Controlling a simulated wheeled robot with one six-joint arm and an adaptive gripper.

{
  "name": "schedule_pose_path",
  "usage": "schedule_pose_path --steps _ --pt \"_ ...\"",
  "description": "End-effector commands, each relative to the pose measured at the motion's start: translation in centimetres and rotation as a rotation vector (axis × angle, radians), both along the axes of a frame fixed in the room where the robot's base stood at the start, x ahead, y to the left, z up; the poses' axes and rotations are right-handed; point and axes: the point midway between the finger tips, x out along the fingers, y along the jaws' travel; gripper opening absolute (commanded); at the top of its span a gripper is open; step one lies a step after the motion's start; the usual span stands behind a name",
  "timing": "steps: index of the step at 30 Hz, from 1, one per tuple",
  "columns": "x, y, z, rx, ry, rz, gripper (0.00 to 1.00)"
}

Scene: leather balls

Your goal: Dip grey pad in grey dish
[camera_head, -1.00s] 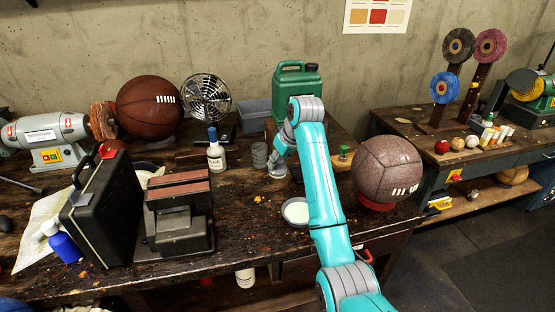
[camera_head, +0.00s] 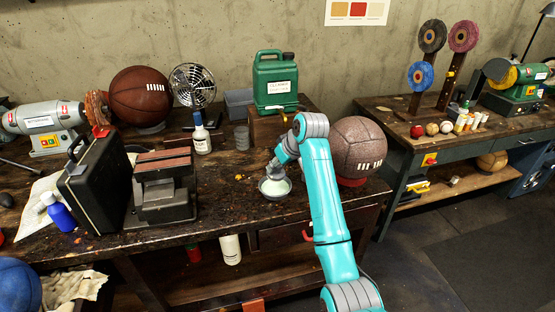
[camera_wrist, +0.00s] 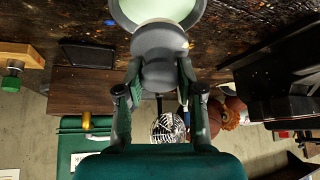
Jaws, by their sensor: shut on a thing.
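The grey dish (camera_head: 262,192) sits near the front of the workbench, with pale greenish liquid in it. In the wrist view its rim (camera_wrist: 202,10) is cut off by the top edge. My gripper (camera_head: 275,172) is directly over the dish in the head view. In the wrist view my gripper (camera_wrist: 158,88) is shut on the grey pad (camera_wrist: 160,42), a rounded grey piece between the fingers. The pad overlaps the dish's near rim in that view. I cannot tell whether its underside touches the liquid.
A dark leather ball (camera_head: 358,142) on a red ring stands right of my arm. A green canister (camera_head: 274,84) stands behind. A black case (camera_head: 95,185) stands farther left.

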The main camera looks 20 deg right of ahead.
Motion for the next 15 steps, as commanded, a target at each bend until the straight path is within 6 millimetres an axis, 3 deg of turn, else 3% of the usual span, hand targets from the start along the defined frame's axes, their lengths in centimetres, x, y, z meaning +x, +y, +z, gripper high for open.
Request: schedule_pose_path --steps 15 --pt "0.0 0.0 -4.2 0.0 0.001 0.0 0.09"
